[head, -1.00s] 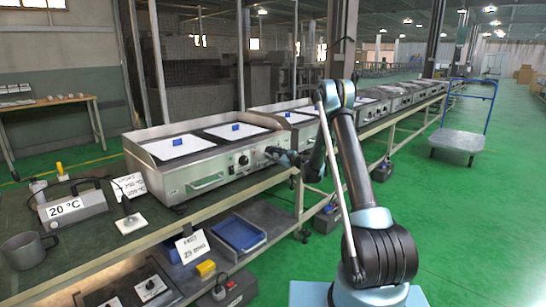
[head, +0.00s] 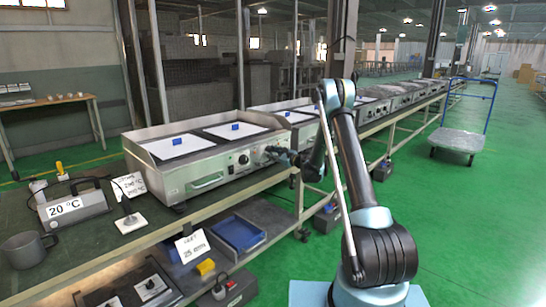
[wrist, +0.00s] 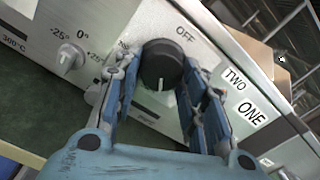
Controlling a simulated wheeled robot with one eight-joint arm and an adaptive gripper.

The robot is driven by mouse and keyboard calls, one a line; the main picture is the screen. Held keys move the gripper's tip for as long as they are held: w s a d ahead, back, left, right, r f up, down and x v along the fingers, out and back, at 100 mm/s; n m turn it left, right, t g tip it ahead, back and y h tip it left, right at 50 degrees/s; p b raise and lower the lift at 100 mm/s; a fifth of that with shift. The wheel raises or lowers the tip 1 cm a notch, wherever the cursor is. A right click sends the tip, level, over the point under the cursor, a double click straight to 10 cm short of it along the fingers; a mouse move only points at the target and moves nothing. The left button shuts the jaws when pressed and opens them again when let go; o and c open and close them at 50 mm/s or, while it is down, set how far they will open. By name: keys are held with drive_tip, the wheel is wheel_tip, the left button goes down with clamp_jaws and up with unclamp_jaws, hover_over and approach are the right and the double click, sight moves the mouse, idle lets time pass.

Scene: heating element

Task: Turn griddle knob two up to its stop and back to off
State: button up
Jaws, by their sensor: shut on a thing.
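A round black knob (wrist: 160,70) sits on the griddle's steel front panel. In the wrist view its white pointer line is towards the bottom of the picture, away from the OFF mark at the upper right. White TWO (wrist: 235,79) and ONE (wrist: 252,112) labels are right of it. My gripper (wrist: 165,88) is shut on the black knob, with one finger on each side.
A smaller grey knob (wrist: 72,60) with a degree scale is left of my fingers. Another dark knob (head: 243,160) is on the griddle front. A white card (head: 192,246) hangs at the bench edge. Green floor is open on the right; a trolley (head: 459,140) stands there.

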drive_tip(key=shift+r, duration=0.1)
idle(0.3)
drive_tip(key=o, duration=1.1)
drive_tip(key=shift+c, duration=0.2)
drive_tip(key=shift+d, duration=0.1)
drive_tip(key=v, duration=1.2)
